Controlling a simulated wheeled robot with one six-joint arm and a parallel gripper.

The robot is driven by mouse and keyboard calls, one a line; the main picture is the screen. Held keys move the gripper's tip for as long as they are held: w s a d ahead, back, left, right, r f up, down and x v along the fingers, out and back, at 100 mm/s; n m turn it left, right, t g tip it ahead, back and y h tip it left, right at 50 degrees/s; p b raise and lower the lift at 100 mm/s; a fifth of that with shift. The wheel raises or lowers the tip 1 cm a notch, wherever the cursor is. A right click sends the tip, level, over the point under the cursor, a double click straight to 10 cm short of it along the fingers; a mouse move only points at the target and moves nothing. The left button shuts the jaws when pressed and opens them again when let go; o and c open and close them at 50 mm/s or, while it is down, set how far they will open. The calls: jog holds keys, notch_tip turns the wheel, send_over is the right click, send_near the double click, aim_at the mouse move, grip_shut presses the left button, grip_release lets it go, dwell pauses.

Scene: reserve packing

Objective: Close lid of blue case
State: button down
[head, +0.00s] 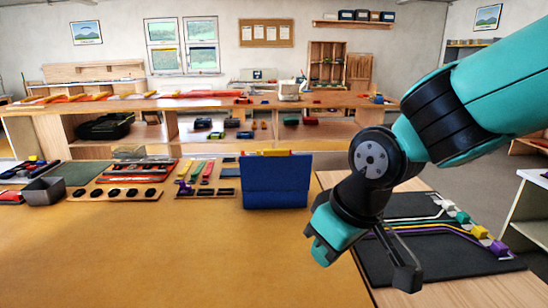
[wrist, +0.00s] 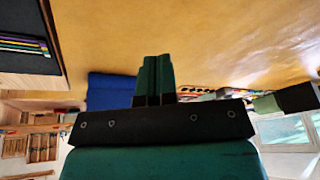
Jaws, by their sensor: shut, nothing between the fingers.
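The blue case (head: 275,182) shows in the head view as a broad blue panel standing upright near the middle of the table. A yellow strip shows along its top edge. The panel looks like the raised lid; the rest of the case behind it is hidden. My gripper (head: 322,257) is shut and empty, to the right of the case and nearer to me, apart from it. In the wrist view the shut green fingers (wrist: 157,62) point over the table, and part of the blue case (wrist: 108,92) shows left of them.
A grey bin (head: 44,191) and several tool trays (head: 112,194) stand left of the case. A dark mat (head: 440,258) with coloured cables lies to the right, beneath my arm. The wooden table (head: 180,255) is clear in front of the case.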

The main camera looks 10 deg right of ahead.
jog(key=w+d+f+t+h+b, duration=0.1)
jog(key=w+d+f+t+h, duration=0.1)
jog(key=w, duration=0.4)
jog(key=w+d+f+t+h+b, duration=0.1)
jog(key=w+d+f+t+h, duration=0.15)
jog(key=w, duration=0.45)
jog(key=n+t+h+p, duration=0.2)
jog(key=n+t+p, duration=0.8)
jog(key=t+p, duration=0.1)
send_near(276, 152)
jog(key=shift+t, duration=0.25)
jog(key=shift+p+x, duration=2.05)
jog(key=shift+x, duration=1.7)
jog(key=shift+d+f, duration=0.1)
jog(key=shift+f, duration=0.1)
jog(key=shift+w, duration=0.1)
